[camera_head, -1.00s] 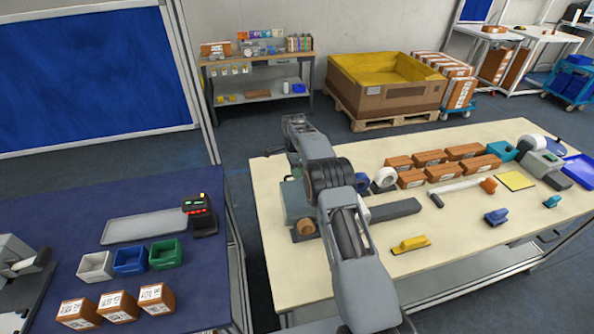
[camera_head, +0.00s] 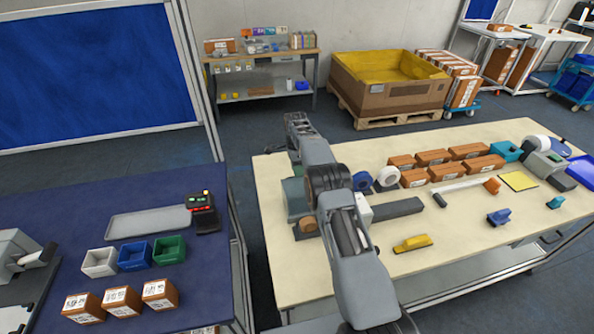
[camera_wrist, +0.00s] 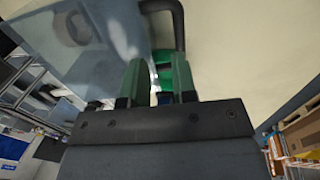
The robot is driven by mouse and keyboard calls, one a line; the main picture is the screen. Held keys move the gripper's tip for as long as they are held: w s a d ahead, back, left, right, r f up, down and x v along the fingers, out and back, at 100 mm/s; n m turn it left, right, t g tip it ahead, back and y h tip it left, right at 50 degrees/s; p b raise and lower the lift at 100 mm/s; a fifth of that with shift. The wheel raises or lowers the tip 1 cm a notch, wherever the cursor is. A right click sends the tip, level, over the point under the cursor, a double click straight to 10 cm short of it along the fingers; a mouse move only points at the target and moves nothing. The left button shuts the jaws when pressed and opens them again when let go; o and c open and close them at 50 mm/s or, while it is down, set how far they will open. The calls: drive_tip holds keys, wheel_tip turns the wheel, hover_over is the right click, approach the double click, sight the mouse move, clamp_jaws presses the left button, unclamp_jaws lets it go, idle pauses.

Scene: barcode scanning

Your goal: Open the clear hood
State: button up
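In the wrist view, a bluish see-through panel, which looks like the clear hood (camera_wrist: 85,45), fills the upper left. A dark curved bar like a handle (camera_wrist: 165,8) shows at the top, just beyond my fingertips. My gripper (camera_wrist: 158,68) has two green fingers spread apart with a gap between them. Something bright green shows beyond the gap. I cannot tell whether the fingers touch the bar. In the head view, my arm reaches over the left part of the cream table, and my fingers and the hood cannot be made out there.
The cream table (camera_head: 460,228) holds brown boxes (camera_head: 432,158), a yellow-handled tool (camera_head: 412,243) and a dark grey bar (camera_head: 397,209). A grey-green device (camera_head: 296,198) stands partly behind my arm. A blue-topped table (camera_head: 75,215) with bins and boxes is at left. A large carton (camera_head: 390,97) stands behind.

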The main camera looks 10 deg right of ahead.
drive_tip(key=shift+o, duration=1)
drive_tip(key=shift+s+d+f, duration=0.1)
drive_tip(key=shift+d+f, duration=0.05)
drive_tip(key=s+r+b, duration=0.9)
drive_tip(key=s+r, duration=0.4)
drive_tip(key=s, duration=0.1)
